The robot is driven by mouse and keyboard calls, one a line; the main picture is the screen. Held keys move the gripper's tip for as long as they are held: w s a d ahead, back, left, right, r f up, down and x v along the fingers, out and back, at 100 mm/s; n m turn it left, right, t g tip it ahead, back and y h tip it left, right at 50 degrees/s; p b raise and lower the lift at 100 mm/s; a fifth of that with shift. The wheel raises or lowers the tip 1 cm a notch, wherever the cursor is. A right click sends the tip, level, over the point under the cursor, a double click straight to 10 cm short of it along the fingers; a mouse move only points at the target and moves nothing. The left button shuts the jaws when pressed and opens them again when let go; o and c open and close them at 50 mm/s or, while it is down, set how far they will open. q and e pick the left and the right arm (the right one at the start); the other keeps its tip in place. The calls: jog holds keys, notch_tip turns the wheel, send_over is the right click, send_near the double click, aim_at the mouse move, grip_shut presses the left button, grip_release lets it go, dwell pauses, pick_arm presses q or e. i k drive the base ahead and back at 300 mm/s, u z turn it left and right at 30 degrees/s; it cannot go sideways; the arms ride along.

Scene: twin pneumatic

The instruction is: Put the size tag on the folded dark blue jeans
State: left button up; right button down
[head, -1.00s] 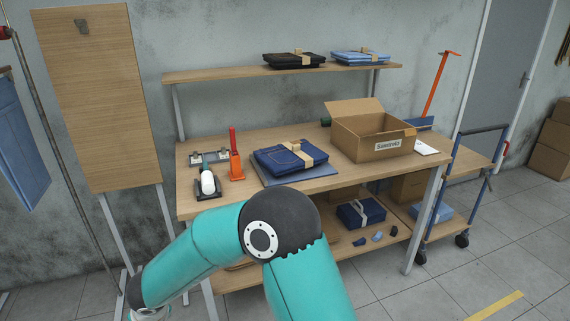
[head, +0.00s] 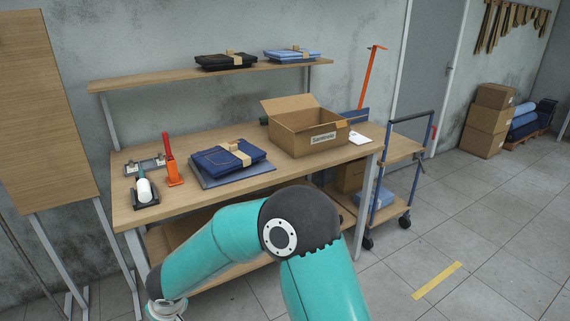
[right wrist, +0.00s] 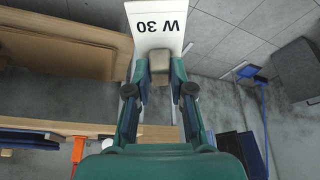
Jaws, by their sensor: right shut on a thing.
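The folded dark blue jeans (head: 212,161) lie on a grey-blue board (head: 262,170) on the workbench, with a pale paper band around them. In the right wrist view my right gripper (right wrist: 159,76) is shut on the size tag (right wrist: 158,20), a white plate marked "W 30", by its tan block-like part. The print is upside down in that view. The tag is away from the jeans. In the head view one teal arm of mine crosses the lower middle, and its gripper is out of frame. My left gripper is not in view.
An open cardboard box (head: 306,146) stands right of the jeans. An orange-handled tool (head: 171,165) and a white bottle-like item (head: 144,189) stand left. Black jeans (head: 225,62) and light blue jeans (head: 291,55) lie on the upper shelf (head: 160,78). A trolley (head: 400,148) stands at the right.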

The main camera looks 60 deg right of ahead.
aim_at(251, 150)
jog(key=z, duration=0.9)
jog(key=i, duration=1.05)
jog(key=z, duration=0.1)
